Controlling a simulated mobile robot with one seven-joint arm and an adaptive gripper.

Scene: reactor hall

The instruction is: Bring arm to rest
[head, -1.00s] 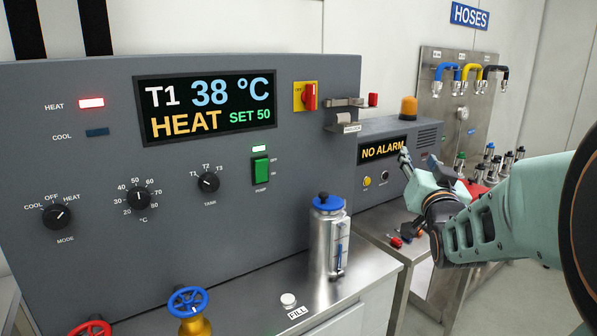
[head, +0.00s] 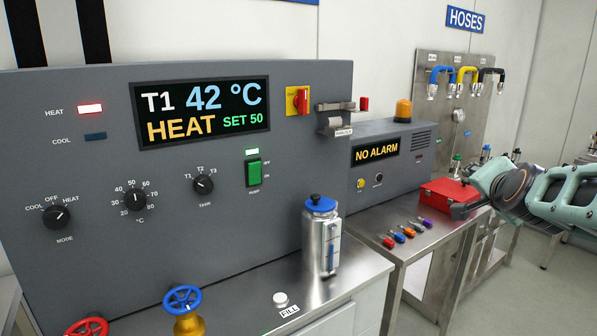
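My arm (head: 560,194) shows at the right edge of the head view, with mint-green and dark links. It is held in the air in front of the side table and the hose stand. A dark end part, which looks like my gripper (head: 466,210), points left beside the red box (head: 444,194). I cannot tell if it touches the box, or whether its fingers are open or shut. No held object is visible.
The grey control panel (head: 100,180) reads T1 42 °C, HEAT, SET 50. A metal canister (head: 319,245) with a blue lid stands on the bench. Several coloured small items (head: 409,233) lie on the steel side table (head: 400,252). The alarm box (head: 376,152) reads NO ALARM.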

